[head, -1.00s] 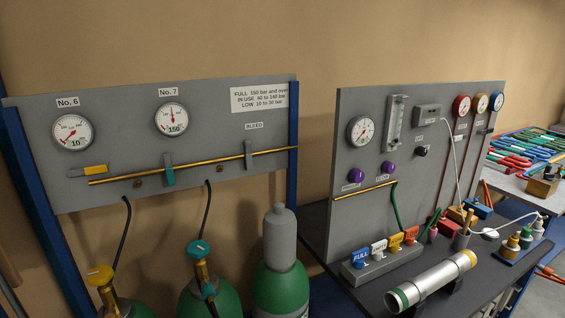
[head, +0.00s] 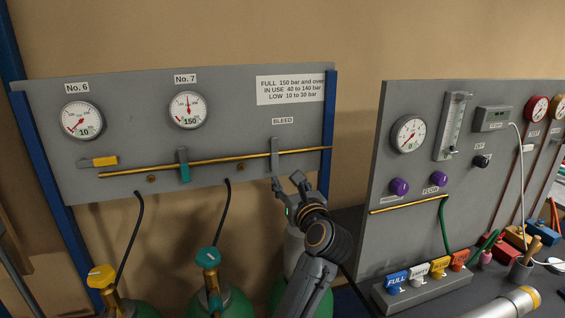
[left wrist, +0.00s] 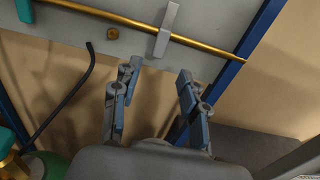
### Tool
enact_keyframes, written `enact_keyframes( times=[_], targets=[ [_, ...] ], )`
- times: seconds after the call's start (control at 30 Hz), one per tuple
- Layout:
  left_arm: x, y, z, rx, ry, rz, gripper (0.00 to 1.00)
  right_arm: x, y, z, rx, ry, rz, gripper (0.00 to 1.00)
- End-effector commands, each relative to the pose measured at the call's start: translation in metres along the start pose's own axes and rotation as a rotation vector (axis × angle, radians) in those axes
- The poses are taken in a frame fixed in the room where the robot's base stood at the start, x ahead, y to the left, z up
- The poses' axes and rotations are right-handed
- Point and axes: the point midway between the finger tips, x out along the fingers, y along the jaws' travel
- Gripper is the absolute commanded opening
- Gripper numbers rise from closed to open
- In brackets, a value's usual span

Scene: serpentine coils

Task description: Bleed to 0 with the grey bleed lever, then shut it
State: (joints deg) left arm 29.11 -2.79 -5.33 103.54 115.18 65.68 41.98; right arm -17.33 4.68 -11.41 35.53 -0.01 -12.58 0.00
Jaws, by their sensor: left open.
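The grey bleed lever (head: 275,156) stands upright across the brass pipe (head: 225,159), under the BLEED label (head: 283,121). It also shows in the left wrist view (left wrist: 164,30), slightly tilted there. My left gripper (head: 292,182) is open and empty, just below and right of the lever. In the left wrist view its fingers (left wrist: 157,82) are spread below the lever, apart from it. Gauge No. 6 (head: 82,121) is marked 10 and gauge No. 7 (head: 187,110) is marked 150. My right gripper is not in view.
On the same pipe are a yellow lever (head: 104,161), lying along it, and a teal lever (head: 183,165), upright. Gas cylinders stand below the panel. A second grey panel (head: 430,200) with gauges and purple knobs stands to the right, above a dark bench.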

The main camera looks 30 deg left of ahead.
Motion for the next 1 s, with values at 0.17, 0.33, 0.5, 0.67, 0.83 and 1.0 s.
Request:
enact_keyframes(
  times=[0.17, 0.33, 0.5, 0.67, 0.83, 1.0],
  targets=[
    [0.041, 0.000, 0.005, 0.007, -0.004, 0.002, 0.43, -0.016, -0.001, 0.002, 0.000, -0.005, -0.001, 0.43],
    [0.075, 0.000, 0.004, 0.008, -0.004, 0.002, 0.43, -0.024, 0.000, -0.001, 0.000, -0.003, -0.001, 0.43],
    [0.098, -0.001, 0.002, 0.007, -0.002, 0.000, 0.43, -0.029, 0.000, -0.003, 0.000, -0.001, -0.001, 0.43],
    [0.108, -0.001, 0.001, 0.005, -0.003, -0.001, 0.43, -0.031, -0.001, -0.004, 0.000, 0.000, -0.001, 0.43],
    [0.109, -0.001, 0.000, 0.004, -0.002, -0.001, 0.43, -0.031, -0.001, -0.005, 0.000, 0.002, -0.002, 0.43],
    [0.109, -0.001, 0.000, 0.005, -0.002, -0.001, 0.33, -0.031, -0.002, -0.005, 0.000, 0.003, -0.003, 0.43]
  ],
)
